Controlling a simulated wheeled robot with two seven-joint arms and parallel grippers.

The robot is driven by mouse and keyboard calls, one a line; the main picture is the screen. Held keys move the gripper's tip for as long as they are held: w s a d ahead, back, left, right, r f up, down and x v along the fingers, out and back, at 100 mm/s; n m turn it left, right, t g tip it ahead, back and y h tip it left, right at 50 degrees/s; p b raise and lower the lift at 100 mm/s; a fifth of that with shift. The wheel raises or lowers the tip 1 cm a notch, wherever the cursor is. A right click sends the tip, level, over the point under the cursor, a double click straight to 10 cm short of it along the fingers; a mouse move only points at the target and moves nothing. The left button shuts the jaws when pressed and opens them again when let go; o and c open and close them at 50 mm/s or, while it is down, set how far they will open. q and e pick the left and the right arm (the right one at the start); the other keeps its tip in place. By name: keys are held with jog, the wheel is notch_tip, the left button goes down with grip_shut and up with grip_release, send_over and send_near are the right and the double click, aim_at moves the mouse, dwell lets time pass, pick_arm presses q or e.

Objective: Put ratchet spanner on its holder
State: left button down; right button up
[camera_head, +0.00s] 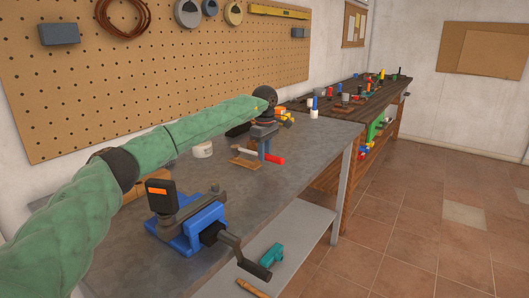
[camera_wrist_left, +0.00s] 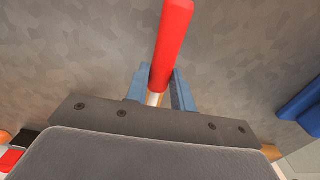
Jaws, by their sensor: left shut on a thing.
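A red-handled tool with a pale shaft (camera_head: 273,159), which looks like the ratchet spanner, is between the fingers of my left gripper (camera_head: 265,152) above the grey workbench. In the left wrist view, the red handle (camera_wrist_left: 170,40) runs out from between the blue fingers of my left gripper (camera_wrist_left: 158,84). The gripper is shut on it. The tool's head end is mostly hidden in both views. A small wooden piece (camera_head: 243,162) lies just below and left of it; I cannot tell whether it is the holder. My right gripper is not in view.
A blue vise (camera_head: 195,230) stands at the near edge of the grey workbench (camera_head: 268,205). A white roll (camera_head: 202,150) and a yellow-orange tool (camera_head: 285,115) lie near the wall side. A pegboard (camera_head: 120,70) rises behind. The bench front right of the vise is clear.

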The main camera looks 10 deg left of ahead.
pick_arm(q)
jog(key=shift+f+b, duration=0.4)
jog(key=shift+f, duration=1)
jog(key=c, duration=1.1)
grip_release()
jog(key=shift+r, duration=3.85)
